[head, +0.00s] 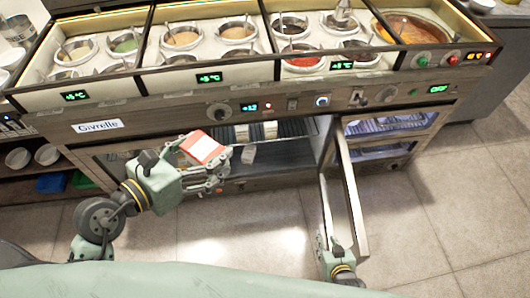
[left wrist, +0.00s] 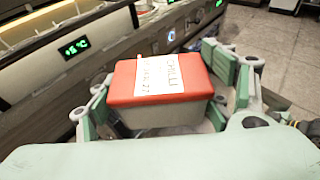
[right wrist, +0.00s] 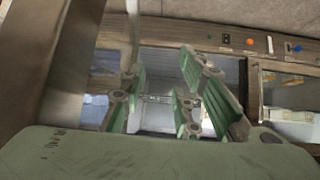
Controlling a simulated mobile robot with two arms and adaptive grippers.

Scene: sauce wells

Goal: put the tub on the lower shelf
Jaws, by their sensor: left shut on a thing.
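The tub (head: 201,147) has a red lid and a white label; in the left wrist view the tub (left wrist: 160,90) reads CHILLI and has a pale body. My left gripper (head: 218,172) is shut around it, holding it in front of the open cabinet below the counter. The cabinet has an upper rack (head: 290,128) and a darker lower shelf (head: 275,168), partly hidden by the tub and gripper. My right gripper (head: 332,245) is low beside the open door (head: 352,195); in the right wrist view the gripper (right wrist: 160,100) has its fingers apart with nothing between them.
The counter above holds several sauce wells (head: 185,38). Pale containers (head: 256,131) sit on the upper rack. The door stands swung out at the cabinet's right side. Another compartment (head: 388,123) with trays is right of it. The tiled floor (head: 245,240) in front is clear.

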